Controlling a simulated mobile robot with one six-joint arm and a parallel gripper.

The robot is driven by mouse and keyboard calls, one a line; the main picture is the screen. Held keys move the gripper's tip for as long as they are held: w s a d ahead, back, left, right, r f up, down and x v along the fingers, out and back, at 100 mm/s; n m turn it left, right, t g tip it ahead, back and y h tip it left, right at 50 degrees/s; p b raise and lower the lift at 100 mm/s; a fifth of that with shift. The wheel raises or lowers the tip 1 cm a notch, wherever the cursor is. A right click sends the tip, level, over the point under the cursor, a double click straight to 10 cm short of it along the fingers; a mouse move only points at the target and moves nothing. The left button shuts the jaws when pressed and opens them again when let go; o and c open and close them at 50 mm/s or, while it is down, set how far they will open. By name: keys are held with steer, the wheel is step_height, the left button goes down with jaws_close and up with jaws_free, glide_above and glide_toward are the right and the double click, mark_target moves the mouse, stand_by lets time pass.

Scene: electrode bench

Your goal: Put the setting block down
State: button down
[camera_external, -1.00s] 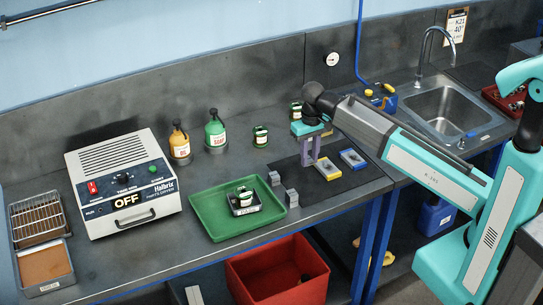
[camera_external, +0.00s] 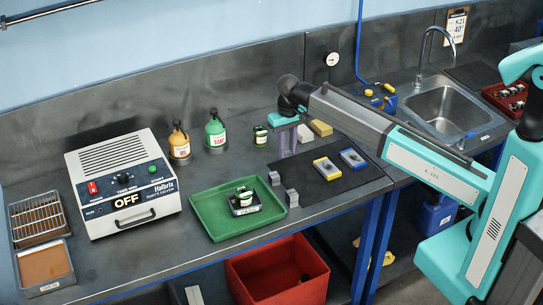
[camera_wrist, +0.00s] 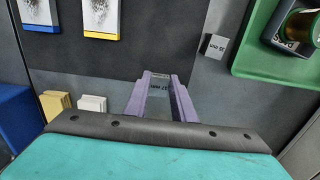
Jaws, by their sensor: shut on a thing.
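My gripper (camera_external: 283,152) has purple fingers and points down over the back of the bench, left of the dark mat. In the wrist view my gripper (camera_wrist: 161,80) is shut on a small grey setting block (camera_wrist: 160,88) with a printed mm label. The held block is hidden in the external view, and I cannot tell whether it touches the bench. Two other grey blocks stand by the tray: the back block (camera_external: 274,178) and the front block (camera_external: 291,198). One grey block (camera_wrist: 214,46) lies ahead and right of the fingers in the wrist view.
A yellow frame (camera_external: 326,168) and a blue frame (camera_external: 353,158) lie on the mat. White (camera_external: 304,133) and yellow (camera_external: 321,128) blocks stand close right of the gripper. A jar (camera_external: 260,135) stands left.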

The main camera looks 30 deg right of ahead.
stand_by(0.3)
steer(key=shift+w+a, duration=0.2)
steer(key=shift+w, duration=0.25)
steer(key=shift+f+p, duration=1)
steer(key=shift+f, duration=0.75)
steer(key=shift+f, duration=0.2)
steer(key=c, duration=1.5)
jaws_free()
steer(key=shift+r, duration=0.25)
steer(key=shift+r+b, duration=1.6)
steer(key=shift+r, duration=4.35)
